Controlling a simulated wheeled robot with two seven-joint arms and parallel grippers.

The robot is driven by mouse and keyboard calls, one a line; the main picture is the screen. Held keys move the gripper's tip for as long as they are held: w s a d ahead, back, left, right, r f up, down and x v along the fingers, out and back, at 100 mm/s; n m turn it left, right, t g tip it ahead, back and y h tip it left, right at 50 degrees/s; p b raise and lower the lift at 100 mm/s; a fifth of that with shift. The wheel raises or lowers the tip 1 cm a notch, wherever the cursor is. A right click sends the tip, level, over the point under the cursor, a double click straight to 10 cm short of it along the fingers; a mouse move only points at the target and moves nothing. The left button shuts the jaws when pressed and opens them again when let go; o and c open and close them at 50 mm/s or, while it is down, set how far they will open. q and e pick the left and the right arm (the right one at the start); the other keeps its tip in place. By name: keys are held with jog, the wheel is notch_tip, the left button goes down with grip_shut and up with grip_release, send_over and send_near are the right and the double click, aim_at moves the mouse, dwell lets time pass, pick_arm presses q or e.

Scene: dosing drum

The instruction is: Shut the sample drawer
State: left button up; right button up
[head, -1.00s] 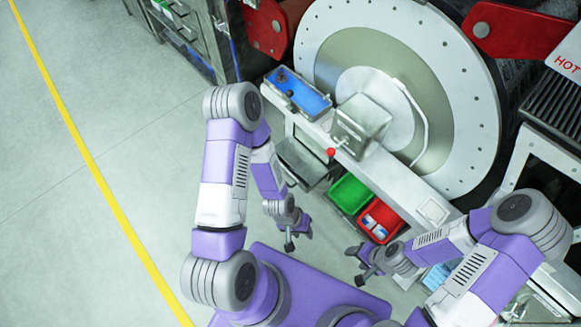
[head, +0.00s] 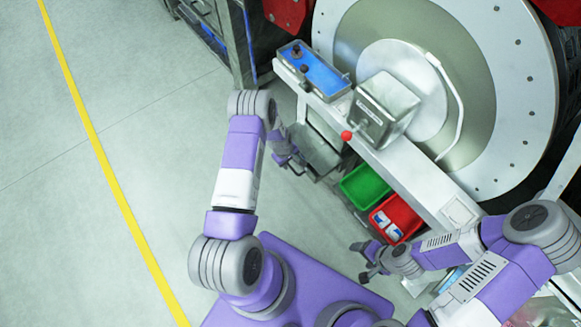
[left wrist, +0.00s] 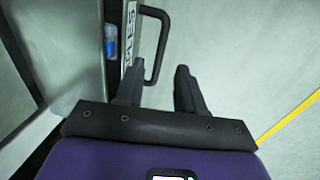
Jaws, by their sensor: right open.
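The sample drawer (head: 322,156) is a grey metal drawer pulled out under the bench, left of the green bin. In the left wrist view its front (left wrist: 128,35) carries a partly hidden label ending in "LES" and a black bar handle (left wrist: 160,45). A blue-capped item shows inside. My left gripper (head: 298,166) is at the drawer's outer end in the head view. In the left wrist view its two fingers (left wrist: 160,82) are apart and empty, just short of the handle. My right gripper (head: 364,262) is open and empty, low in front of the red bin.
A green bin (head: 364,187) and a red bin (head: 397,217) with white packets sit right of the drawer. A blue tray (head: 314,72), a metal box (head: 385,107) and a red knob (head: 346,136) are on the bench above. Floor at left is clear.

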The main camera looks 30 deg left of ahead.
aim_at(291, 167)
pick_arm(q)
jog(key=f, duration=0.2)
jog(key=w+f+b, duration=0.1)
jog(key=f, duration=0.1)
jog(key=shift+d+f, duration=0.2)
jog(key=shift+f, duration=0.1)
jog(key=shift+c, duration=0.3)
grip_shut()
jog(key=shift+s+r, duration=0.1)
